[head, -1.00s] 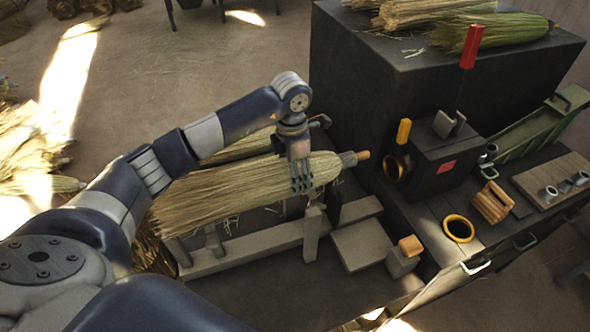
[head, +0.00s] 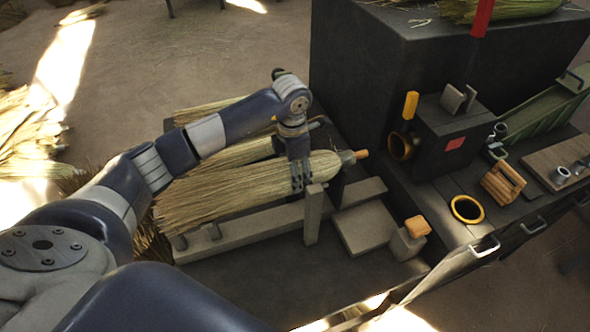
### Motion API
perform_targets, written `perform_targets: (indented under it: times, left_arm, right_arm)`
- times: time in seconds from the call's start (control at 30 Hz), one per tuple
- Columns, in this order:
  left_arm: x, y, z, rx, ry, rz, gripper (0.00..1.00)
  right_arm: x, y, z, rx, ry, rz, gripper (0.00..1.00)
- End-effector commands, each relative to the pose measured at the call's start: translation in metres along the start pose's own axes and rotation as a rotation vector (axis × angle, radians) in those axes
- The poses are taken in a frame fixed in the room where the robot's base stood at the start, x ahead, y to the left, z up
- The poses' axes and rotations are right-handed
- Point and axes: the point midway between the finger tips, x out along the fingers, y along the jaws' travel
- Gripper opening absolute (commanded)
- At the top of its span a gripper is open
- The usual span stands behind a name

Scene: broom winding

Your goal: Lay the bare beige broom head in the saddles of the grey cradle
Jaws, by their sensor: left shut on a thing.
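The bare beige broom head (head: 235,193) lies nearly level across the middle of the head view, its fan to the left and its narrow orange-tipped end to the right. My left gripper (head: 302,180) comes down from above and is shut on the broom head near its narrow end. The grey cradle (head: 262,222) is a long beam with upright posts, directly below the broom head. Its right post (head: 313,215) stands in front of the broom head's narrow part. The left posts are mostly covered by the bristles, so I cannot tell whether the head touches the saddles. My right gripper is not in view.
Other broom heads (head: 207,111) lie behind the held one. A dark machine block (head: 430,135) stands to the right, with a yellow ring (head: 467,209) and an orange slatted piece (head: 502,184) on the bench. A grey block (head: 363,230) lies right of the cradle.

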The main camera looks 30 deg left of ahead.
Motion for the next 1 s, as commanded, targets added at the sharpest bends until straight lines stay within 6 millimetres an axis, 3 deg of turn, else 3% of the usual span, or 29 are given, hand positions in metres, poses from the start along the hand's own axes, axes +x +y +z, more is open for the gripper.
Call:
perform_targets:
  times: [0.97, 1.0]
  left_arm:
    - [0.0052, -0.0004, 0.002, 0.0, -0.002, 0.0, 0.25]
    - [0.0052, -0.0004, 0.002, 0.0, -0.002, 0.0, 0.74]
  right_arm:
    - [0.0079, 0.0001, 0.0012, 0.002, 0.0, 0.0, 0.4]
    - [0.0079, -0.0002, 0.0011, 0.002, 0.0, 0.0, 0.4]
